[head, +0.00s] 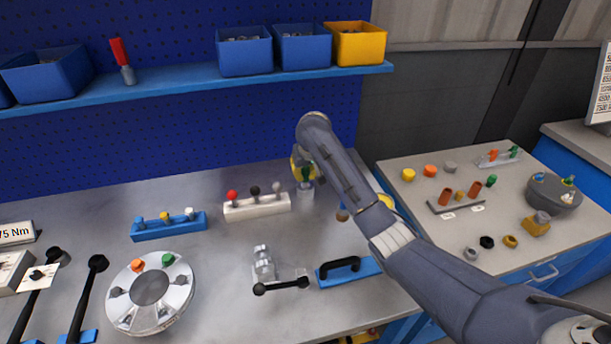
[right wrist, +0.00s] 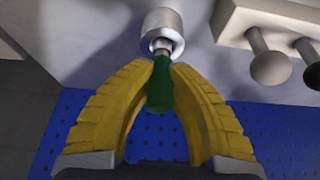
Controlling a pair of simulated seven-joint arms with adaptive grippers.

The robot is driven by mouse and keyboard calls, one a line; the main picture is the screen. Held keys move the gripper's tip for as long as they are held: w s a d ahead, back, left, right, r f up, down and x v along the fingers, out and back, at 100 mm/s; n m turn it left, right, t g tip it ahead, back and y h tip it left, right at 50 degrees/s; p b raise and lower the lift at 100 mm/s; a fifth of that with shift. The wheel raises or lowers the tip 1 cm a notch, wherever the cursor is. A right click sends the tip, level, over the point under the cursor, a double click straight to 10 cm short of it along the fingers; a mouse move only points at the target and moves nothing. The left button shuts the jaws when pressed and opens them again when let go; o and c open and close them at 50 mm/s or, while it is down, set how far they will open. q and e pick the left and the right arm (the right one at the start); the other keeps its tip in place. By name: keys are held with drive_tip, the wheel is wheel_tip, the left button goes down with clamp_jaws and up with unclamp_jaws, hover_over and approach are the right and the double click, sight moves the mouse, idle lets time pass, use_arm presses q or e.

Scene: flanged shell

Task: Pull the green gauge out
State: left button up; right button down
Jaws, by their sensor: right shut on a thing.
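The green gauge (right wrist: 160,90) has a green handle and a short metal shaft. Its shaft meets the opening of a pale cylindrical holder (right wrist: 161,27); how deep it sits is hidden. My right gripper (right wrist: 162,68) has its yellow fingers shut on the green handle. In the head view my right gripper (head: 305,168) is at the back of the bench, above the holder (head: 305,191). The gauge's handle is mostly covered there by the fingers. My left gripper is not in view.
A white rack (head: 257,208) with red, black and grey knobs stands just left of the holder. A round flanged shell (head: 150,288), a blue rack (head: 169,228) and a blue block with a black handle (head: 347,271) stand nearer. The blue pegboard rises behind.

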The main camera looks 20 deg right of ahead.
drive_tip(key=shift+r, duration=2.95)
